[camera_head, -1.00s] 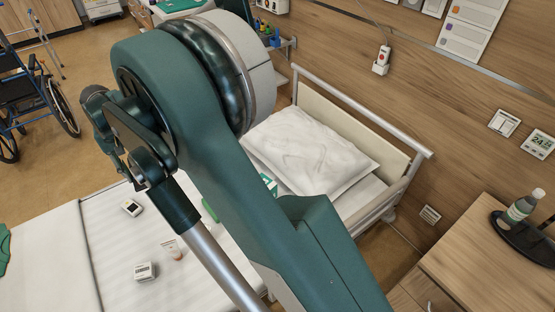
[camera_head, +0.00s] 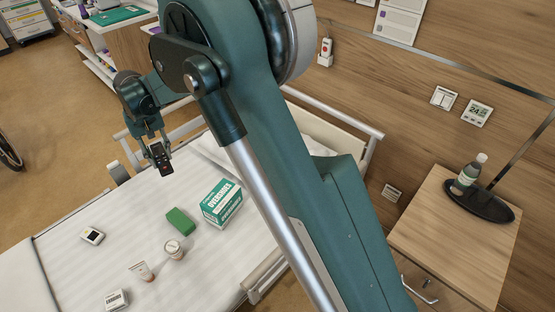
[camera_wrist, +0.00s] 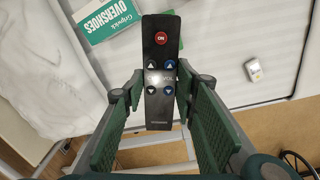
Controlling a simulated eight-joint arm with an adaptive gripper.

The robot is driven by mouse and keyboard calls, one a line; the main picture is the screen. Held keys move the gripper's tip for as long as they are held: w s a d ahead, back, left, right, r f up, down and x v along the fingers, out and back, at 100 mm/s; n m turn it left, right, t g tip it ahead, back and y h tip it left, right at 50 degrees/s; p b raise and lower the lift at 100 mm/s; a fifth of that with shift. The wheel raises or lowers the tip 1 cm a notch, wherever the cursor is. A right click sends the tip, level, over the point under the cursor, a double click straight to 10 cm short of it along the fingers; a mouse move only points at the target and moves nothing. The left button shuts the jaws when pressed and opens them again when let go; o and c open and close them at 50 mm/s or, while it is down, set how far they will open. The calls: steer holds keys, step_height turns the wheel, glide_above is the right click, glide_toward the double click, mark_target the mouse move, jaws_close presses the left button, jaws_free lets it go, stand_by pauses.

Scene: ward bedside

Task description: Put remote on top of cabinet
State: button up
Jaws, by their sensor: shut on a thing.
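The remote (camera_head: 161,159) is a dark handset held above the far side of the bed. The wooden bedside cabinet (camera_head: 440,225) stands at the right by the wall, well apart from my gripper. Its top carries a bottle (camera_head: 469,172) on a dark oval base (camera_head: 490,205) and has bare room at the front and left.
On the bed (camera_head: 90,205) lie an overshoes box (camera_head: 222,203), a green block (camera_head: 181,221), a small jar (camera_head: 174,250), a tube (camera_head: 141,271) and small white devices. A bed rail (camera_head: 340,118) and a slanted pole (camera_head: 525,145) rise near the cabinet.

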steer(key=w+d+m, duration=0.1)
steer(key=w+d, duration=0.3)
steer(key=d, duration=0.6)
steer(key=w+d+m, duration=0.1)
steer(key=w+d, duration=0.2)
steer(key=d, duration=0.7)
steer(key=w+d+m, duration=0.1)
steer(key=w+d, duration=0.3)
steer(key=d, duration=0.7)
steer(key=s+d+m, duration=0.2)
steer(key=d, duration=2.7)
steer(key=s+d+m, duration=0.2)
steer(key=s+d, duration=0.5)
steer(key=d, duration=0.5)
steer(key=s+d+m, duration=0.1)
steer(key=s+d, duration=0.6)
steer(key=d, duration=0.4)
steer(key=s+d+m, duration=0.2)
steer(key=s+d, duration=0.5)
steer(key=d, duration=0.5)
steer(key=s+d+m, duration=0.1)
steer(key=s+d, duration=0.8)
steer(key=s, duration=0.5)
step_height(320, 180, down, 6)
steer(key=shift+r, duration=0.15)
